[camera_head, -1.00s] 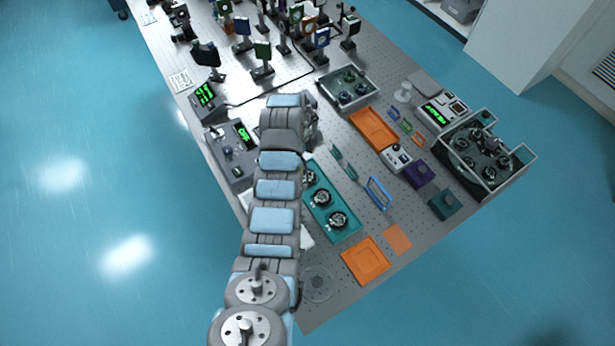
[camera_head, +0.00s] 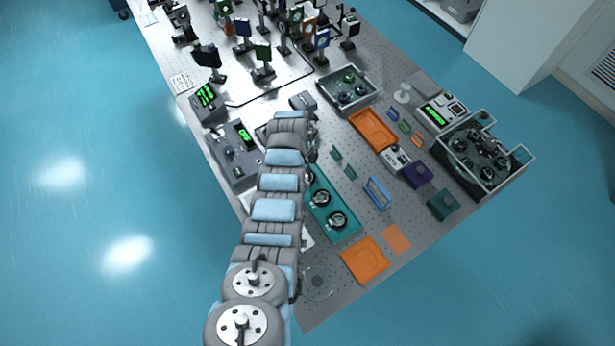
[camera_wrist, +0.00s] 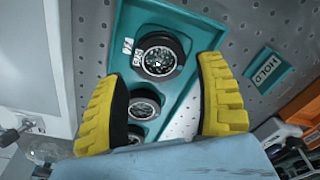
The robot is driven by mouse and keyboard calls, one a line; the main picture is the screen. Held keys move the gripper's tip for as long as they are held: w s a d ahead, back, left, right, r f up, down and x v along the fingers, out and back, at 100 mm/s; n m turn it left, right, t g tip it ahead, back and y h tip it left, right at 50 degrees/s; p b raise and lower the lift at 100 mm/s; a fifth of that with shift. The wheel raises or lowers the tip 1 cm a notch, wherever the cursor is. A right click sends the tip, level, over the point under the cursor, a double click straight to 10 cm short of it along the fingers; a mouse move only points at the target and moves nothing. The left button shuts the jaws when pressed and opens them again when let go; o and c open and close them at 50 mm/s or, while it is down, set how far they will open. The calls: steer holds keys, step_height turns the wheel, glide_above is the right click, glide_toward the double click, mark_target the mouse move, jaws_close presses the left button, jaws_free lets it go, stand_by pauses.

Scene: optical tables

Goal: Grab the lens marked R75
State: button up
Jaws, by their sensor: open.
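A teal tray (camera_head: 351,230) holds round black-rimmed lenses in a row. The near lens (camera_head: 337,220) and middle lens (camera_head: 320,198) show clearly; the far end is partly behind my arm. In the wrist view the tray (camera_wrist: 120,60) lies below my gripper (camera_wrist: 163,105). Another lens (camera_wrist: 143,107) shows between the fingers. I cannot tell which lens is R75.
A teal plate marked HOLD (camera_wrist: 265,70) lies right of the tray. An orange tray (camera_head: 365,261) is at the front and another orange tray (camera_head: 373,129) farther back. A blue frame (camera_head: 377,193) stands to the right. Grey boxed instruments (camera_head: 232,153) stand left of my arm.

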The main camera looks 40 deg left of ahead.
mark_target(307, 177)
steer(key=shift+d+f, duration=0.1)
steer(key=shift+f, duration=0.85)
steer(key=shift+d+f+b, duration=0.15)
steer(key=shift+f+b, duration=0.4)
steer(key=shift+f, duration=0.6)
steer(key=c, duration=0.9)
